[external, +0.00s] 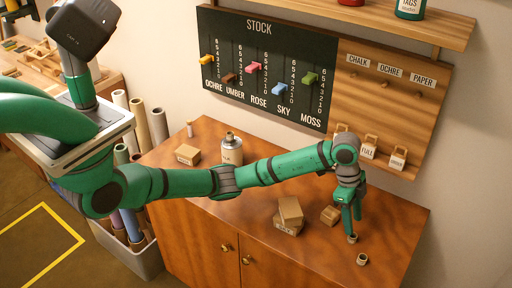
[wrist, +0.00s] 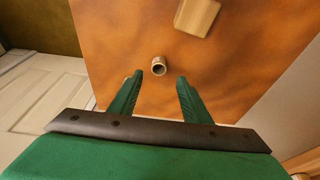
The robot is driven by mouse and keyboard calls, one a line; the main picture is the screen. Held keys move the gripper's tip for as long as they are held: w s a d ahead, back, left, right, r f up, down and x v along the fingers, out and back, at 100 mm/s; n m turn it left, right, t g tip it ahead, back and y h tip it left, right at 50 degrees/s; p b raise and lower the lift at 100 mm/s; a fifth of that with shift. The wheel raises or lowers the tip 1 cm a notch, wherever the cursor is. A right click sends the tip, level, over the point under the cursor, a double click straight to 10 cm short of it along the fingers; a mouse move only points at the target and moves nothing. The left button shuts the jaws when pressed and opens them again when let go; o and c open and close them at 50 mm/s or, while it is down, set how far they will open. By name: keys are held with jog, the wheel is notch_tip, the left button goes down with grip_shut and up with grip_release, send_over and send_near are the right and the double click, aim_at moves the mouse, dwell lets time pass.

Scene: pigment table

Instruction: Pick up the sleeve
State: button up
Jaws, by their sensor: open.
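Two small beige hollow rings that look like sleeves are on the cabinet top. One sleeve (external: 352,239) is just below my gripper's fingertips in the external view; the other sleeve (external: 362,260) is closer to the front edge. My gripper (external: 351,218) points down, open and empty, above the tabletop. In the wrist view, one upright sleeve (wrist: 159,66) shows its open top ahead of my gripper (wrist: 157,80), between the lines of the two fingers. A sliver of what looks like the other sleeve shows beside the left finger, mostly hidden.
A small cardboard box (external: 330,215) sits left of my gripper; it appears at the top of the wrist view (wrist: 198,15). Two stacked boxes (external: 289,214), a bottle (external: 232,149) and another box (external: 187,154) stand further left. Small tagged bags (external: 368,150) hang on the wall board. The right tabletop (external: 400,215) is clear.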

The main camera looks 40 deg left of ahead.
jog(key=shift+x, duration=2.65)
jog(key=shift+s+a, duration=0.15)
grip_shut()
